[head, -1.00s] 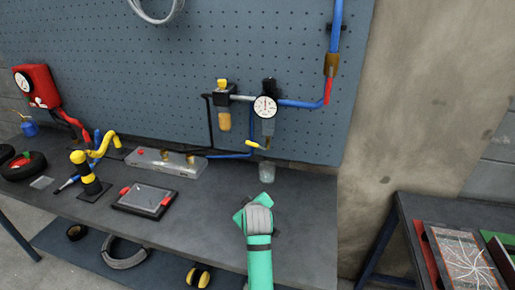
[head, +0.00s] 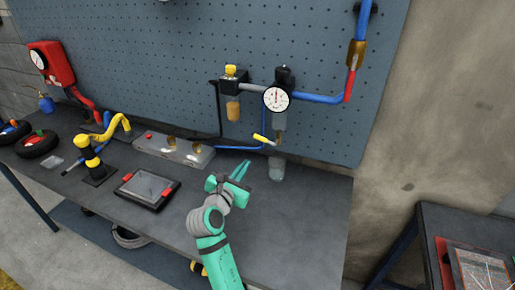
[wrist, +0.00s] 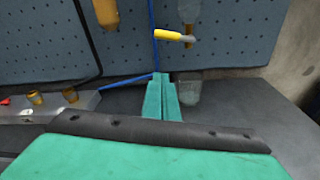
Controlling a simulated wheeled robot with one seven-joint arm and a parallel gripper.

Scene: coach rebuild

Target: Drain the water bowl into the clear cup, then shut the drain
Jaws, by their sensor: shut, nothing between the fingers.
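The water bowl (head: 279,128) hangs below the round gauge on the pegboard and also shows in the wrist view (wrist: 189,12). A yellow-tipped drain lever (head: 262,138) sticks out to the left at its lower end; in the wrist view the lever (wrist: 172,36) lies nearly level. The clear cup (head: 277,169) stands upright on the bench below the bowl; it shows in the wrist view (wrist: 188,92), partly behind my fingers. Its water level is too small to tell. My green gripper (head: 242,170) is shut and empty, left of the cup and below the lever, touching neither.
The gauge (head: 276,98) and an amber bowl (head: 233,110) are mounted beside the water bowl. The bench front right is clear.

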